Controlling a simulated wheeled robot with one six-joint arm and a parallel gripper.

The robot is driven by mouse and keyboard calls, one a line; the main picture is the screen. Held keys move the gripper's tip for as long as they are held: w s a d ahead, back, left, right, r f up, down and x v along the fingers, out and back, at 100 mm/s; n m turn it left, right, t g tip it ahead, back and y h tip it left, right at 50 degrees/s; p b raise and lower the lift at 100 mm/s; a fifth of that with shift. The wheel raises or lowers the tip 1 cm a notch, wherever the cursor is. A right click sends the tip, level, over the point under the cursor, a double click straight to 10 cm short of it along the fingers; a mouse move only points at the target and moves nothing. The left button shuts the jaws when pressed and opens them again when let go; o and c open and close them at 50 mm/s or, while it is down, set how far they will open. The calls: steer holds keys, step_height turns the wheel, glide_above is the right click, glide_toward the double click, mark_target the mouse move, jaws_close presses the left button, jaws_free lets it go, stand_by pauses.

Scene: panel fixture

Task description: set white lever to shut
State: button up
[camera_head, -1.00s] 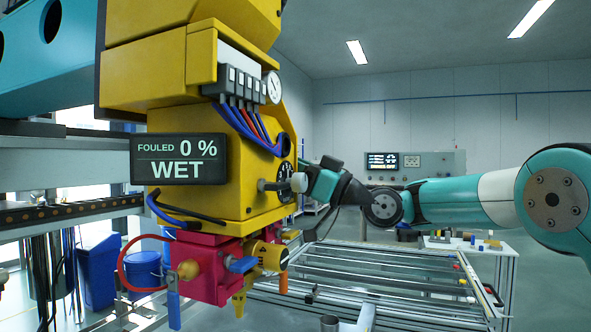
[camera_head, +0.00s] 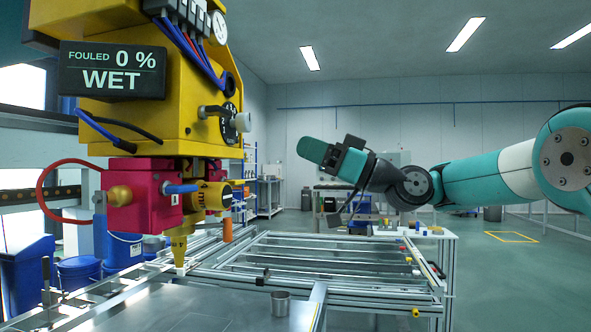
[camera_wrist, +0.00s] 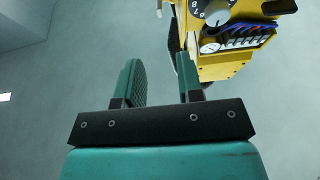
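A grey handle with a white end (camera_head: 241,122) sticks out from a numbered dial (camera_head: 229,127) on the yellow machine head (camera_head: 180,120). I cannot tell whether this is the white lever; no other clearly white lever shows. In the wrist view a pale knob (camera_wrist: 216,13) sits on the dial at the top edge.
A display (camera_head: 112,70) reads fouled 0 %, wet. An orange cylinder (camera_head: 227,226) and a yellow nozzle (camera_head: 180,248) hang low from the head. A metal cup (camera_head: 280,303) stands on the steel table (camera_head: 190,308). Open floor lies to the right.

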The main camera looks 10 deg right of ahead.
steer(key=b+v, duration=0.2)
steer(key=b, duration=0.1)
steer(key=shift+s+d+f, duration=0.1)
steer(key=shift+d, duration=0.15)
